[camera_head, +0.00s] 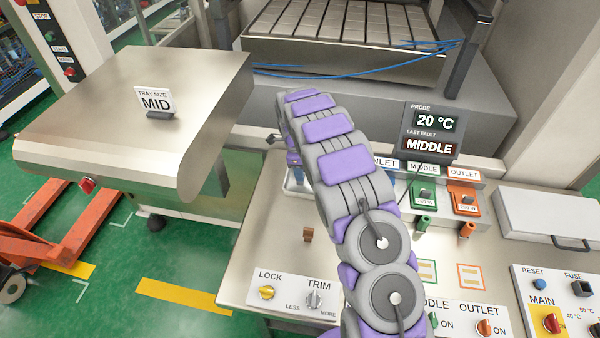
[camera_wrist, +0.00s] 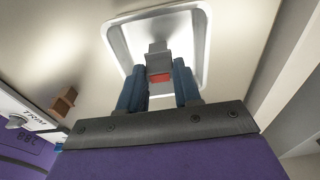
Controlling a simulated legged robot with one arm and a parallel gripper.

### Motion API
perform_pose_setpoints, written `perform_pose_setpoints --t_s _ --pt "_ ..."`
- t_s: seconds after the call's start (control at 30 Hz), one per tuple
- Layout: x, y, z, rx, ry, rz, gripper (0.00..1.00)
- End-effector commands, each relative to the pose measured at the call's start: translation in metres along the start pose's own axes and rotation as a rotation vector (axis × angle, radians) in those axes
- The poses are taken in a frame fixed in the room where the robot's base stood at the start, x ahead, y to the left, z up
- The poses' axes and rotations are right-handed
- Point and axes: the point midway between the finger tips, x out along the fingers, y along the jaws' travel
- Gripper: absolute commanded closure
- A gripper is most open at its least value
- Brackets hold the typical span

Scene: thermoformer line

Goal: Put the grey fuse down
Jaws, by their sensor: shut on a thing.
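My gripper (camera_wrist: 159,76) shows in the wrist view with two blue fingers shut on the grey fuse (camera_wrist: 158,60). The fuse is a small grey block with a red part near the fingers. In that view the fuse lies across a shallow white tray (camera_wrist: 118,38) with a bright inside; I cannot tell whether it touches the tray. In the head view my purple and grey arm hides the fuse and most of the tray, whose left edge (camera_head: 291,186) shows beside the arm.
A small brown block (camera_head: 308,234) stands on the panel, also in the wrist view (camera_wrist: 63,101). A display (camera_head: 431,132) reads MIDDLE, with green (camera_head: 424,195) and orange (camera_head: 465,199) holders below. A panel with a FUSE switch (camera_head: 581,288) is at the right.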

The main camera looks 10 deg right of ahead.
Motion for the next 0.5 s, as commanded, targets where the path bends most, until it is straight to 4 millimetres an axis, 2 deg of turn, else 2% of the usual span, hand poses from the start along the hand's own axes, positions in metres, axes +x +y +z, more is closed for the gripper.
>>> perform_pose_setpoints --t_s 0.1,0.43,0.47,0.5 --pt "0.014 -0.0005 -0.0028 0.002 -0.001 0.006 1.0" --pt "0.0163 0.0017 0.003 0.001 0.003 0.002 1.0" --pt "0.016 0.002 0.0036 0.001 0.004 0.002 0.65" --pt "0.0156 0.0021 0.0042 0.001 0.004 0.001 0.61"
